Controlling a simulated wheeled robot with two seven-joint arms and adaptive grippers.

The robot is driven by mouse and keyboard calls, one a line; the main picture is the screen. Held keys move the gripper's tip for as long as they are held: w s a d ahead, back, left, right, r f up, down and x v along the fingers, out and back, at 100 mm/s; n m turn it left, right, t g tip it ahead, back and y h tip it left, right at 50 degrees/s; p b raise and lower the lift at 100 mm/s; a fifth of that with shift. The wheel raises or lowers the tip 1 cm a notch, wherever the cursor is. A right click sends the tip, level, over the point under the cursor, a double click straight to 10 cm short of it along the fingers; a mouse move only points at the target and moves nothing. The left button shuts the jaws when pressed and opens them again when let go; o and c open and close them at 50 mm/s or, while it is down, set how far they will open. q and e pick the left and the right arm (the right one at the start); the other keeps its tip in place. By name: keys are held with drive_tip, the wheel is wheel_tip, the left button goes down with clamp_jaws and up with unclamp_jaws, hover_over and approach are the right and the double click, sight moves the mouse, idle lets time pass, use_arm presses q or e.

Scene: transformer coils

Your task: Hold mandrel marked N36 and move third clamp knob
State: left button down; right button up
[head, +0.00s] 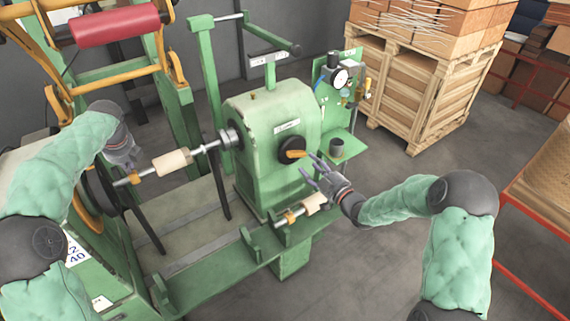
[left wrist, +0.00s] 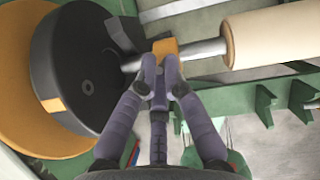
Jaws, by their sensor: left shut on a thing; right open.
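A mandrel with a cream cylinder (head: 172,162) on a metal shaft spans from the dark disc at left to the chuck (head: 230,138) of the green headstock. In the left wrist view, the cream cylinder (left wrist: 275,36) is at upper right. My left gripper (head: 130,165) is shut at the orange block (left wrist: 165,47) on the shaft, beside the dark disc (left wrist: 85,80). A dark round hub with an orange handle (head: 296,154) is on the headstock. My right gripper (head: 312,175) is open, its fingers just right of and below that handle, apparently empty. No N36 mark is readable.
A second cream cylinder (head: 314,203) with an orange block lies on the green rack below my right gripper. A gauge panel (head: 340,80) and a dark cup (head: 337,147) stand behind. Wooden crates (head: 415,90) are at the back right; the floor between is clear.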

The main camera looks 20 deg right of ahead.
drive_tip(key=v, duration=0.7)
drive_tip(key=shift+s, duration=0.35)
idle(0.4)
drive_tip(key=shift+d, duration=0.15)
drive_tip(key=v, duration=1.2)
idle(0.4)
drive_tip(key=n, duration=0.9)
approach(299, 154)
drive_tip(key=x, duration=0.9)
drive_tip(key=shift+f, duration=0.15)
